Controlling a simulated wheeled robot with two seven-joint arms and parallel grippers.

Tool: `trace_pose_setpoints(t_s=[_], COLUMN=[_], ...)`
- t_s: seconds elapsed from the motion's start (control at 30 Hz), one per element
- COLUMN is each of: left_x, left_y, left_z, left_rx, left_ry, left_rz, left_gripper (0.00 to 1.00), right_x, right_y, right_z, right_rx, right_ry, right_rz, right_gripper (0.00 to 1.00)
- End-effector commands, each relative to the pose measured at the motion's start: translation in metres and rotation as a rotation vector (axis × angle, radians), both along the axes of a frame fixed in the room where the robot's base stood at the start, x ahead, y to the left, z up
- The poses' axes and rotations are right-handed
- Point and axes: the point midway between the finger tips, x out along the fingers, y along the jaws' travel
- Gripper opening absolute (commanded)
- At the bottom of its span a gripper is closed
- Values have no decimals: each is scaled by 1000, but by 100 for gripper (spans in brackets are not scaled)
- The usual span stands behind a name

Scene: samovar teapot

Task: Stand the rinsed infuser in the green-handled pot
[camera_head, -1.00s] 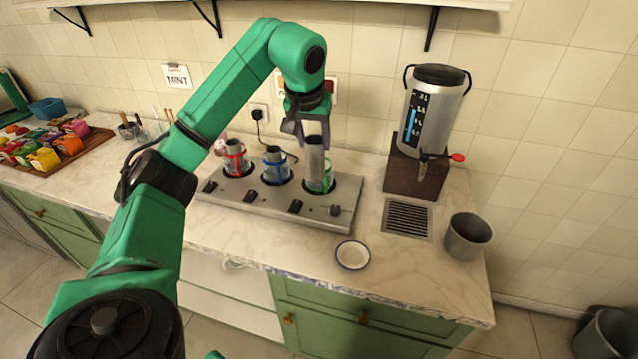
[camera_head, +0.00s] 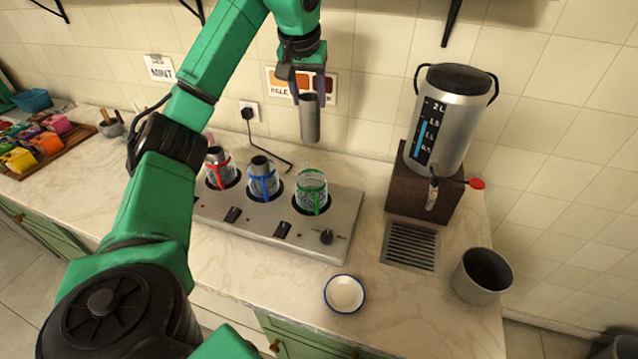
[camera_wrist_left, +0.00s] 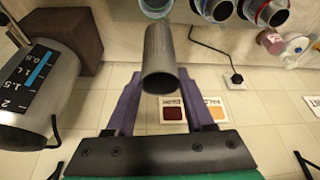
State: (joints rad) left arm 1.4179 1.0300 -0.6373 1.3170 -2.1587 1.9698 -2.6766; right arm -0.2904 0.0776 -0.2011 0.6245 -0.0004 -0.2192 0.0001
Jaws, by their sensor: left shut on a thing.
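My left gripper (camera_head: 308,90) is shut on the infuser (camera_head: 310,122), a grey metal tube, and holds it roughly upright in the air. The green-handled pot (camera_head: 312,192) is a glass pot in the right hole of the steel warmer (camera_head: 270,220). The infuser is above and apart from it, and the pot looks empty. In the left wrist view the infuser (camera_wrist_left: 160,50) sits between the purple fingers (camera_wrist_left: 160,88), with a glass rim (camera_wrist_left: 156,7) beyond its far end. My right gripper is out of view.
A blue-handled pot (camera_head: 262,181) and a red-handled pot (camera_head: 219,171), each with a grey tube inside, stand left on the warmer. The water urn (camera_head: 448,120) stands right, near a grey bin (camera_head: 482,277). A white saucer (camera_head: 344,294) lies in front.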

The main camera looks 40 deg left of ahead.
Motion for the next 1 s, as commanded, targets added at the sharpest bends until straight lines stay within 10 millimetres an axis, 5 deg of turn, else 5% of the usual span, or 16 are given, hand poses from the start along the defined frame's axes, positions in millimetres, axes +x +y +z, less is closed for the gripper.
trace_pose_setpoints(t_s=[0.5,1.0], left_x=[-2,-2], left_y=[0,0], left_z=[-133,-200], left_rx=[1,0], left_ry=[7,0], left_rz=[1,0], left_gripper=[0,0], right_x=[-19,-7], right_y=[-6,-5], right_z=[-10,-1], right_rx=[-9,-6], right_ry=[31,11], right_rz=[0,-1], right_gripper=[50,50])
